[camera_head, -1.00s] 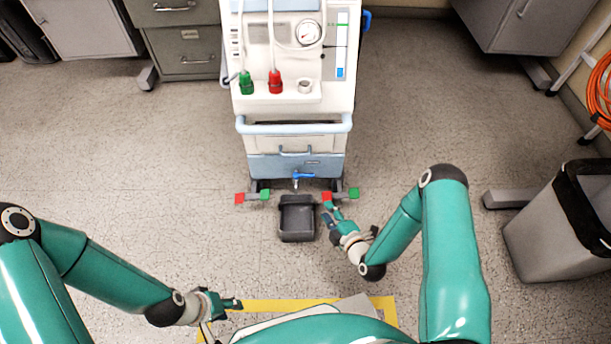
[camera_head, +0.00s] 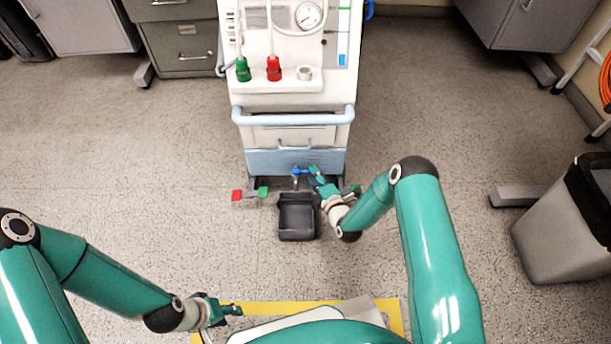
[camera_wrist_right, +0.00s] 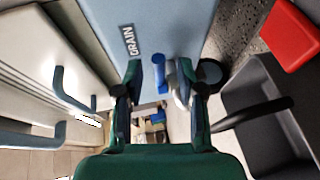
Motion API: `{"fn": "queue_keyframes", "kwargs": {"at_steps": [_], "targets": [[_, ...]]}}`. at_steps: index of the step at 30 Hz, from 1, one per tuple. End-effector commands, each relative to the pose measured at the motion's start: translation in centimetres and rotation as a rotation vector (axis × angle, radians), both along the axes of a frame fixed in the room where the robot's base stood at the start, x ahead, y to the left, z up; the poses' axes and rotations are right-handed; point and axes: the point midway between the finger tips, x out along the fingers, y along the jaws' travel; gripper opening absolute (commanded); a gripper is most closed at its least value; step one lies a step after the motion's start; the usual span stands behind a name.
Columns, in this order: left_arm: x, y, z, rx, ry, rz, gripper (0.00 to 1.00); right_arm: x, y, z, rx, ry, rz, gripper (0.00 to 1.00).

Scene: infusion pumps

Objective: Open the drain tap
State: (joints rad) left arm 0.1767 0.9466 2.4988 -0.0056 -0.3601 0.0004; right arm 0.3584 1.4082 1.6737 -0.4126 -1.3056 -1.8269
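The drain tap (camera_head: 300,171) has a blue lever and sits low on the front of the white and pale blue machine (camera_head: 295,135). In the right wrist view the blue lever (camera_wrist_right: 160,73) shows beside a DRAIN label (camera_wrist_right: 129,41). My right gripper (camera_head: 313,176) is at the tap, just to its right in the head view. In the wrist view its fingers (camera_wrist_right: 159,80) are apart, with the lever showing between them; contact cannot be told. My left gripper (camera_head: 230,310) is low at the left, away from the machine; its finger gap is unclear.
A black tray (camera_head: 297,237) stands on the floor below the tap. A red and a green block (camera_head: 237,196) (camera_head: 263,191) are at the machine's left foot. A grey bin (camera_head: 560,235) stands far right. Open floor lies left of the machine.

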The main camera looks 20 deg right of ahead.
Motion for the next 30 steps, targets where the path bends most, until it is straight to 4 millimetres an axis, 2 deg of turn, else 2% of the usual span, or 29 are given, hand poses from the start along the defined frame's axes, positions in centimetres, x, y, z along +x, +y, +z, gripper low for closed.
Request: {"fn": "queue_keyframes", "kwargs": {"at_steps": [1,6,17,18,25,29,30], "targets": [[0.0,0.0,-0.7,0.0,0.0,0.0,0.4,0.9,0.1,-0.3,0.0,-0.004,0.001,0.39],[0.0,0.0,-1.4,0.0,0.0,0.0,0.4,2.6,0.3,-0.6,-0.001,-0.002,0.0,0.39],[0.0,0.0,-1.5,0.0,0.0,0.0,0.4,3.2,0.4,-0.5,0.001,0.0,0.001,0.39],[0.0,0.0,-1.5,0.0,0.0,0.0,0.4,3.2,0.4,-0.5,0.001,0.0,0.001,0.37],[0.0,0.0,-1.5,0.0,0.0,0.0,0.4,3.2,0.5,-0.5,0.0,0.0,0.001,0.0],[0.0,0.0,-1.5,0.0,0.0,0.0,0.4,3.2,0.5,-0.5,0.001,0.0,0.001,0.0],[0.0,-0.1,-1.5,0.0,0.0,-0.004,0.4,3.2,2.3,-0.6,0.001,0.001,0.006,0.0]]}}
